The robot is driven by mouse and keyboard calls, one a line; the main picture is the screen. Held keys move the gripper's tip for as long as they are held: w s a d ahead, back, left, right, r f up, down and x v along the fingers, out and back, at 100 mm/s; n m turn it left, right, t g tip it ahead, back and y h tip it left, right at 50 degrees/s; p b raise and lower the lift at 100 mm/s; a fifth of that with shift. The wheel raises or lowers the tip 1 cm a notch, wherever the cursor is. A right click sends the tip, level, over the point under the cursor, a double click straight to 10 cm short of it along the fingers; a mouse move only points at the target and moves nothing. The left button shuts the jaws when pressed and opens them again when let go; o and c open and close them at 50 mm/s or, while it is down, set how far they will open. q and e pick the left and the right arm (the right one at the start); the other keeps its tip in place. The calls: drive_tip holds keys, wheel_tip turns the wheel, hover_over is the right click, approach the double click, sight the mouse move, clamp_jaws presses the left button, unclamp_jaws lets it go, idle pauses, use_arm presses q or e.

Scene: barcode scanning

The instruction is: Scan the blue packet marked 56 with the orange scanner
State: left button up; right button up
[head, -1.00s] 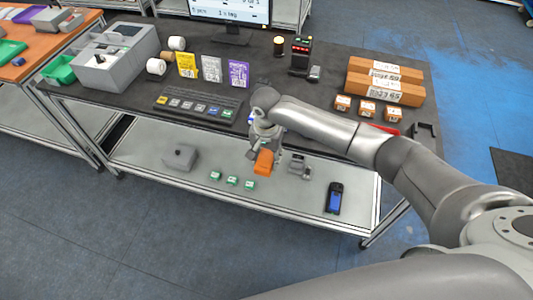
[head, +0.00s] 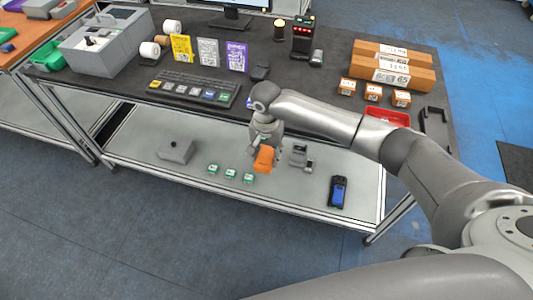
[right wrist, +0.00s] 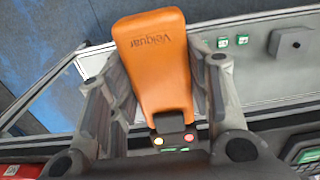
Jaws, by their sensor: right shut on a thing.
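My right gripper (head: 266,143) is shut on the orange scanner (head: 264,159), holding it beyond the bench's front edge, above the lower shelf. In the right wrist view, the scanner (right wrist: 155,50) sits between the two fingers of the gripper (right wrist: 160,85), with small yellow and red lights at its near end. Three packets stand at the back of the bench: a yellow one (head: 181,48), a whitish one (head: 208,52) and a purple one (head: 236,56). None looks plainly blue, and their numbers are too small to read. My left gripper is not in view.
A keyboard (head: 193,91) lies in front of the packets. Long cartons (head: 390,70), small orange boxes (head: 373,93) and a red tray (head: 387,116) are at right. A handheld device (head: 338,191) lies on the lower shelf.

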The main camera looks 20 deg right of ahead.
sight(266, 154)
drive_tip(key=shift+r, duration=0.1)
wheel_tip(266, 154, up, 8)
drive_tip(key=p, duration=0.9)
drive_tip(key=shift+p, duration=0.3)
wheel_tip(266, 154, up, 4)
drive_tip(key=shift+f+p, duration=0.1)
drive_tip(key=shift+p, duration=0.5)
